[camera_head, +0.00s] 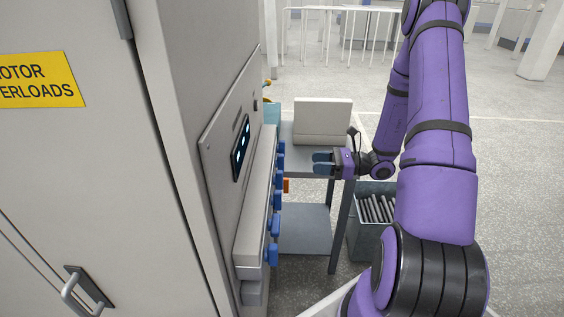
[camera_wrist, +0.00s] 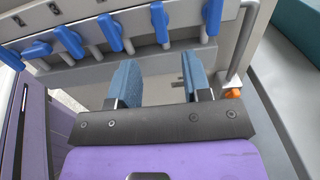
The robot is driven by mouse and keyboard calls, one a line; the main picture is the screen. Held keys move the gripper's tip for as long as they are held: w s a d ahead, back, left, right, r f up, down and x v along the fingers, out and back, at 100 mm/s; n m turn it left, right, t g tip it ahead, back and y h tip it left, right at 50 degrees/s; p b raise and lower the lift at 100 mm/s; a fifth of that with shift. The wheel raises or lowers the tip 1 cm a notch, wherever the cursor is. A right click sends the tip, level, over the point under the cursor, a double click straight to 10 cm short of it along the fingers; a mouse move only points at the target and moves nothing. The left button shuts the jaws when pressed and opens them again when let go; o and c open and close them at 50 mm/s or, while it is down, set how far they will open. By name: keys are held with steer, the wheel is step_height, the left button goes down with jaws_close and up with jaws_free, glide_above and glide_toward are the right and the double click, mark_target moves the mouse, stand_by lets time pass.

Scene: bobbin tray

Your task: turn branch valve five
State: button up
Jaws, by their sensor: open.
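A row of blue valve handles (camera_head: 274,226) runs along the light grey manifold (camera_head: 257,200) on the panel's side. In the wrist view several blue handles (camera_wrist: 109,32) line the top; the ones to the right stand nearly upright, while those to the left lie more slanted.
A small orange part (camera_wrist: 233,93) sits right of the fingers on a pipe. A grey cart (camera_head: 305,228) stands behind, bearing a pale box (camera_head: 322,122). A dark bin (camera_head: 368,235) of rods stands below my gripper. A tall cabinet (camera_head: 100,150) fills the left. Open floor lies right.

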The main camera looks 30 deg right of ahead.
mark_target(281, 163)
steer(key=x, duration=1)
steer(key=shift+w+a, duration=0.1)
steer(key=shift+a, duration=0.05)
steer(key=shift+c, duration=0.4)
jaws_close()
